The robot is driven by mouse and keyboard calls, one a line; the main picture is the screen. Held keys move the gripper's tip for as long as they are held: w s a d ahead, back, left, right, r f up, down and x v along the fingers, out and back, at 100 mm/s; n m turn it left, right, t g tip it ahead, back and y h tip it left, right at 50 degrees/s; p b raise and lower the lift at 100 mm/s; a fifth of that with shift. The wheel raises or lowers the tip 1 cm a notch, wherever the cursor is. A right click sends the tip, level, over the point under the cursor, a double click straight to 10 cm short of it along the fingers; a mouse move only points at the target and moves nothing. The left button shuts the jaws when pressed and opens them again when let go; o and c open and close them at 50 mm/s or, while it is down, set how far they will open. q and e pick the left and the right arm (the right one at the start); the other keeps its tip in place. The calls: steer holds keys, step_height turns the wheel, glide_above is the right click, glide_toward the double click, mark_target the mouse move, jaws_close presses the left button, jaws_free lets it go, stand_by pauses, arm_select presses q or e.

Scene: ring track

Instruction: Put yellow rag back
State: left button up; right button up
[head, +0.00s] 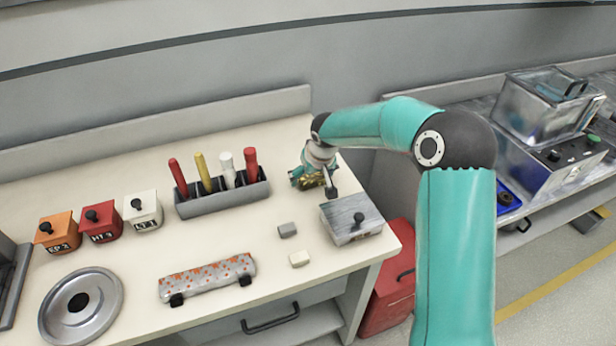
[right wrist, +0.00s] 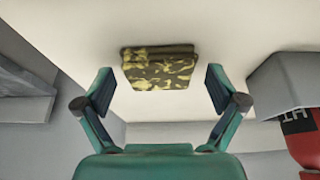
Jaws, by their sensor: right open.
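The yellow rag (right wrist: 158,70) is a folded cloth with a dark and yellow mottled pattern. It lies on the pale worktop in the right wrist view. In the head view the rag (head: 312,181) is at the table's back right, partly hidden by my gripper. My right gripper (head: 318,178) is open above it. In the right wrist view the fingers of the gripper (right wrist: 159,88) stand apart on either side of the rag's near edge, and nothing is between them that they grip. My left gripper is not in view.
A grey holder (head: 222,198) with several coloured sticks stands left of the rag. A grey lidded box (head: 350,226) is to its front right. Two small blocks, grey (head: 287,230) and cream (head: 299,259), lie in front. A red-spotted roll (head: 207,279) lies near the front edge.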

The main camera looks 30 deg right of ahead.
steer(key=v, duration=1.2)
steer(key=shift+r, duration=0.1)
